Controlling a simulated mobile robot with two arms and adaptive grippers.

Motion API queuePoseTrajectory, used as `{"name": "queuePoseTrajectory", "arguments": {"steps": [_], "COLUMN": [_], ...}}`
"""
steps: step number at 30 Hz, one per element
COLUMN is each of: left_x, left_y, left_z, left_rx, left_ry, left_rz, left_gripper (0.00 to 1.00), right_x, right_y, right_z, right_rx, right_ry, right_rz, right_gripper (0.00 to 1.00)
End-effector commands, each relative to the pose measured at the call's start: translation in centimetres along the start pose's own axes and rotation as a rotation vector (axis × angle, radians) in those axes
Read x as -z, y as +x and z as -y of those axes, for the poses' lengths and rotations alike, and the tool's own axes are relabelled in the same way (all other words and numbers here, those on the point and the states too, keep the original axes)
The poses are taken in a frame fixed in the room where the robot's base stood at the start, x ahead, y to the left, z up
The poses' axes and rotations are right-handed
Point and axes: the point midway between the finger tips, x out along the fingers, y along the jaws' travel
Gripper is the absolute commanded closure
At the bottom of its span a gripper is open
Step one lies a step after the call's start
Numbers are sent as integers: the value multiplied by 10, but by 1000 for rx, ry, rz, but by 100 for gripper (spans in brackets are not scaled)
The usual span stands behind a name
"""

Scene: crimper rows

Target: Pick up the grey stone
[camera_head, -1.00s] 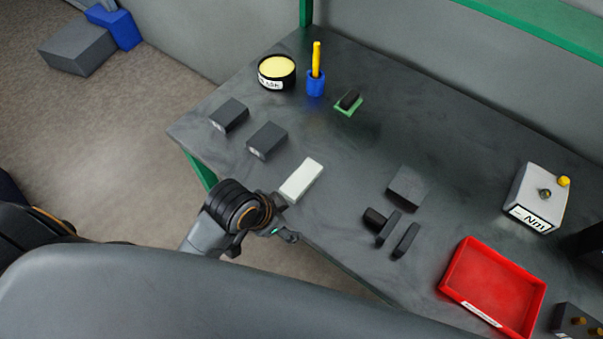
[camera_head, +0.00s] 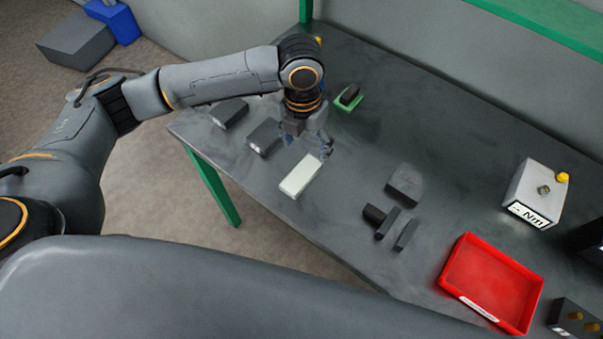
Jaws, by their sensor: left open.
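A pale, whitish-grey oblong block (camera_head: 299,177) lies flat near the table's front left edge. A dark grey square block (camera_head: 405,184) lies farther right. I cannot tell for sure which of these is the grey stone. My left gripper (camera_head: 316,147) is open and points down just behind the pale block's far end, with nothing seen between its fingers. Whether it touches the block is unclear. My right gripper is not in view.
Two dark blocks (camera_head: 229,113) (camera_head: 264,137) lie left of the gripper. A green pad with a black piece (camera_head: 349,97) is behind it. Several small dark pieces (camera_head: 386,222), a red tray (camera_head: 491,282) and a white box (camera_head: 536,195) are to the right.

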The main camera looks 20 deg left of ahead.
Motion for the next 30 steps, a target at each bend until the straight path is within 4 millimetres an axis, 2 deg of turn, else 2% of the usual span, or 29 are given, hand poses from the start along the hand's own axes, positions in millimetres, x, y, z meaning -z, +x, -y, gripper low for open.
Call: {"name": "queuePoseTrajectory", "arguments": {"steps": [1,3,6,18,23,26,30], "left_x": [-3,-4,-4,-2,-2,-1,1], "left_y": [-7,-11,-8,61,72,80,100], "left_z": [-10,-17,-21,-23,-23,-21,-16], "left_rx": [-20,-34,-41,-40,-40,-40,-40], "left_ry": [40,84,113,116,118,118,118], "left_rz": [-8,-22,-32,-32,-30,-33,-35], "left_gripper": [26,26,26,26,26,26,26], "right_x": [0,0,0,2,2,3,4], "right_y": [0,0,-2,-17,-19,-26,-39], "right_z": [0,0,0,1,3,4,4], "right_rx": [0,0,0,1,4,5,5], "right_ry": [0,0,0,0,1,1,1], "right_rz": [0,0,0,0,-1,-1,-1], "right_gripper": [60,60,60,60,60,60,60]}}
